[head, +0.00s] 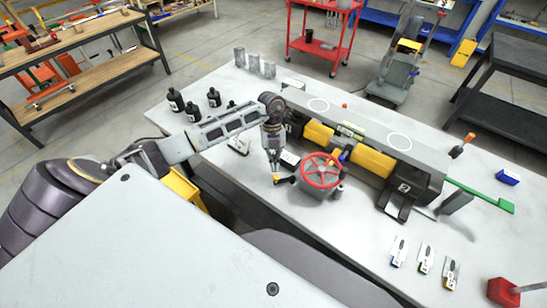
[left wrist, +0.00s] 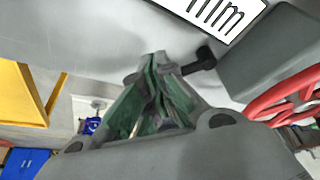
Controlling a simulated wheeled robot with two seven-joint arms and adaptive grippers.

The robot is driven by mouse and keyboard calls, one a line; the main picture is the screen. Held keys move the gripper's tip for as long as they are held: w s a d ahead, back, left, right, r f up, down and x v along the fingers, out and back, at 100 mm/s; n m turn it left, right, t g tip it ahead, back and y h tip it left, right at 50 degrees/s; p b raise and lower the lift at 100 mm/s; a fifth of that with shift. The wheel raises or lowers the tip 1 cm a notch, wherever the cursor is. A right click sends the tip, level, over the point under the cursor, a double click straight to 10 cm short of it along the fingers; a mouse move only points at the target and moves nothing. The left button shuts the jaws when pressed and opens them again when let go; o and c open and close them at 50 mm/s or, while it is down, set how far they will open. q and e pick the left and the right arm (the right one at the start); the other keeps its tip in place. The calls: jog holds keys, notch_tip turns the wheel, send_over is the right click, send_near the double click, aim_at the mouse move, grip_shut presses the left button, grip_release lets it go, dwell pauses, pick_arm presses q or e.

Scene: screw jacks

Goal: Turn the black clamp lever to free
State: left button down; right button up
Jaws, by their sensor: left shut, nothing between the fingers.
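My left gripper (head: 274,176) reaches down in front of the long grey and yellow jack unit (head: 375,160), left of its red handwheel (head: 321,171). In the left wrist view the gripper (left wrist: 157,60) is shut, its fingertips together and empty. A short black lever with a rounded knob (left wrist: 205,55) is just right of the fingertips. It looks very close to them; I cannot tell whether they touch. The red handwheel (left wrist: 285,95) shows at the right edge there. The lever is hard to make out in the head view. My right gripper is not in view.
A white plate with "mm" lettering (left wrist: 215,12) and a grey block (left wrist: 270,60) are close to the fingertips. Black bottles (head: 193,112) stand behind my left arm. A green bar (head: 480,195) sticks out at right. Small cards (head: 425,258) lie on the grey table at front right.

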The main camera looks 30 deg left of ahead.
pick_arm(q)
jog(key=shift+s+d, duration=0.15)
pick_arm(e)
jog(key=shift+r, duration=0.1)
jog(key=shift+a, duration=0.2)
pick_arm(q)
jog(key=shift+s, duration=0.1)
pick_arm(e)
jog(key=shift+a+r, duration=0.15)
